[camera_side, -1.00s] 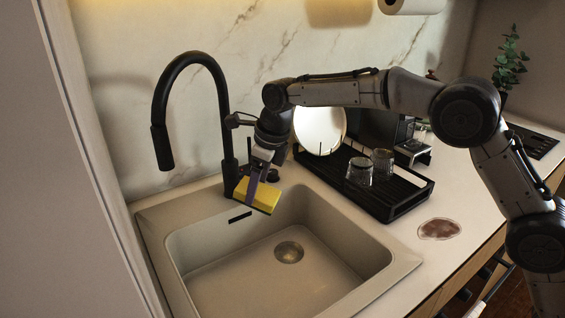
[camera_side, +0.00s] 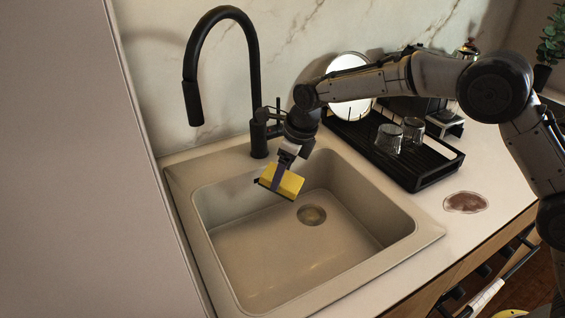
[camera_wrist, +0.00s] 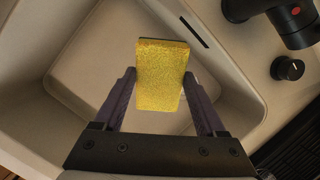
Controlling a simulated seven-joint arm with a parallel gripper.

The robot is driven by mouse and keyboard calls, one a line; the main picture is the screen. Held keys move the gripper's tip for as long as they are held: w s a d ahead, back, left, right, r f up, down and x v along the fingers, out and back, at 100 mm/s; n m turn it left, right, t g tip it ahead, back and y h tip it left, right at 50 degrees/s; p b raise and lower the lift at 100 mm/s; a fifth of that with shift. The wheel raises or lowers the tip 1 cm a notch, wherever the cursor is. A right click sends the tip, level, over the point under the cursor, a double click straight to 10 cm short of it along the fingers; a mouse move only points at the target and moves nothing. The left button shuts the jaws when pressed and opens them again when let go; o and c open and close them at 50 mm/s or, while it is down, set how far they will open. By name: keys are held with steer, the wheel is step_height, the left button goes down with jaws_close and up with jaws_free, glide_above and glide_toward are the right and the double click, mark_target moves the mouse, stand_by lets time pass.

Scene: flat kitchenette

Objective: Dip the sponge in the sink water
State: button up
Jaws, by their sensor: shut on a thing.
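A yellow sponge (camera_side: 287,180) with a dark underside is held in my gripper (camera_side: 280,178). In the wrist view the sponge (camera_wrist: 161,75) sits between the two fingers of my gripper (camera_wrist: 160,88), which are shut on its sides. The sponge hangs tilted over the back part of the beige sink (camera_side: 225,254), above the basin floor and apart from it. The round drain (camera_side: 312,215) shows to the right of and below the sponge. I cannot clearly make out a water surface in the basin.
A black curved faucet (camera_side: 257,80) stands behind the sink. A black dish rack (camera_side: 432,168) with a plate (camera_side: 350,104) and two glasses (camera_side: 389,138) stands at the right. A brown stain (camera_side: 465,202) lies on the counter. A wall panel (camera_side: 80,160) borders the left.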

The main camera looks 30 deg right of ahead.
steer(key=shift+f, duration=8)
steer(key=shift+r, duration=0.1)
steer(key=shift+r, duration=10.5)
